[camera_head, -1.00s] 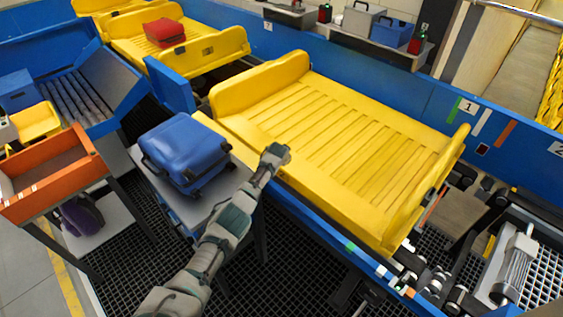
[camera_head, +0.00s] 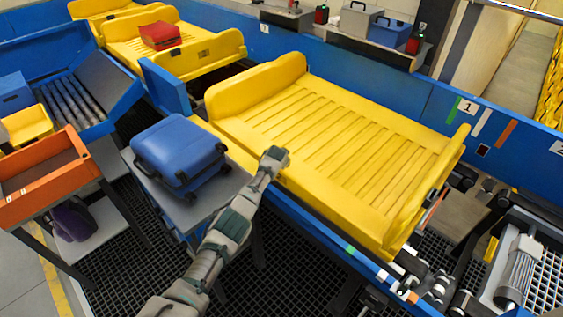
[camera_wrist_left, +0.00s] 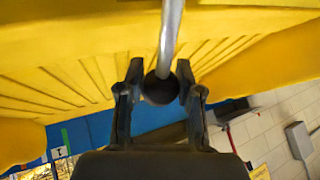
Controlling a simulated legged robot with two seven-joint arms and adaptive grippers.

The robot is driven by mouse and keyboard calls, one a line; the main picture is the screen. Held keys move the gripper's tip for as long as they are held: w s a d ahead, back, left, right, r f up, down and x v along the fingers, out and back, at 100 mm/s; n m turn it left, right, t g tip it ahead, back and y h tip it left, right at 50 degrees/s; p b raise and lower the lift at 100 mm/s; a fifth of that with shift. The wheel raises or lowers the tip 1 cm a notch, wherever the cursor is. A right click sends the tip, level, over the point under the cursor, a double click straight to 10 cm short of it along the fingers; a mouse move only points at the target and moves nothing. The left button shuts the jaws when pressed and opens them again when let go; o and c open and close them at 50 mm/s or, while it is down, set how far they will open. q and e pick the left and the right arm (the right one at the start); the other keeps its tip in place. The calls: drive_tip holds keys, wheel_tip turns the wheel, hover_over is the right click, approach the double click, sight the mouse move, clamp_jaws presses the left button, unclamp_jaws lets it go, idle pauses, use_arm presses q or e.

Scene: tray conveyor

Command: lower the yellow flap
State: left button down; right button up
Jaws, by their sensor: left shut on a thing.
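My left gripper (camera_head: 274,160) is at the near edge of the large yellow slatted tray (camera_head: 345,140). In the left wrist view, its two dark fingers (camera_wrist_left: 160,100) are on either side of a black ball knob (camera_wrist_left: 161,88) at the end of a silver rod (camera_wrist_left: 171,35), and are shut on it. A flat yellow strip (camera_head: 228,143) lies beside the tray, just left of the gripper; I cannot tell for sure whether it is the flap. Yellow slatted surface (camera_wrist_left: 60,75) fills much of the wrist view. The right gripper is not in view.
A blue suitcase (camera_head: 180,148) lies on a grey stand left of my arm. An orange bin (camera_head: 45,170) is farther left. A second yellow tray (camera_head: 190,60) with a red case (camera_head: 161,36) is behind. A blue rail (camera_head: 330,237) edges the conveyor.

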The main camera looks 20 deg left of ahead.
use_arm(q)
drive_tip(key=c, duration=1)
unclamp_jaws()
drive_tip(key=shift+s+d+f, duration=0.15)
drive_tip(key=shift+d+f, duration=0.05)
drive_tip(key=shift+f, duration=0.3)
drive_tip(key=shift+o, duration=1.1)
drive_tip(key=shift+f, duration=0.1)
drive_tip(key=shift+w, duration=0.3)
drive_tip(key=shift+v, duration=1.1)
drive_tip(key=v, duration=0.9)
drive_tip(key=shift+r, duration=0.4)
